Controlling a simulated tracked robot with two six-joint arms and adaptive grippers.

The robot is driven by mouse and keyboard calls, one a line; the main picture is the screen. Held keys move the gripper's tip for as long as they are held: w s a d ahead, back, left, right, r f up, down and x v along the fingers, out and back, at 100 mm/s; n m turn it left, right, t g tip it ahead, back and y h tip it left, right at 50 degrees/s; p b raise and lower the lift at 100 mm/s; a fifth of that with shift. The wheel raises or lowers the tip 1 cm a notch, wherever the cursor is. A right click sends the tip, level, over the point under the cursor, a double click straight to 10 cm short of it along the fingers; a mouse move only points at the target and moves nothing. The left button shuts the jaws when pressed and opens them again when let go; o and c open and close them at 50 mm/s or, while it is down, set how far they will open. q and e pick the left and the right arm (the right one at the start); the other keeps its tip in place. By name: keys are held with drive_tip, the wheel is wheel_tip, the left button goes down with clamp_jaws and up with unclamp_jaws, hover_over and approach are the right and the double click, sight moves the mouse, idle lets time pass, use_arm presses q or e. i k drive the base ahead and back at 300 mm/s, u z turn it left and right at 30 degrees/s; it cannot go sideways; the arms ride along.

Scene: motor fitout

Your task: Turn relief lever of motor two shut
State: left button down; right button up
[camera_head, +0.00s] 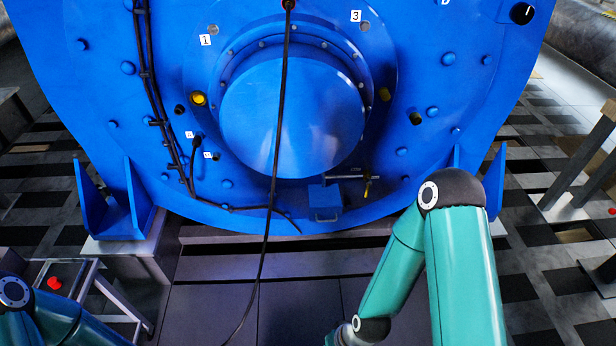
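The blue motor (420,80) fills the upper part of the head view, with a large round hub (290,115) at its middle. Below the hub on the right, a short silver pipe (345,177) sticks out, with a small yellowish lever (368,187) at its right end. I take this to be the relief lever; it appears to point roughly up and down, but it is too small to tell its exact setting. My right arm stands just right of and below it, bent down out of the frame. My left arm shows at the bottom left. Neither gripper is in view.
A small blue box (325,202) with a handle sits under the pipe. A black cable (265,235) hangs across the motor's front to the floor. A metal stand with a red button (54,283) is at lower left. Dark floor plates (210,310) lie clear before the motor.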

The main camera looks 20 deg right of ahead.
sight(368, 183)
drive_tip(key=u, duration=0.15)
drive_tip(key=i, duration=1.5)
drive_tip(key=z, duration=0.75)
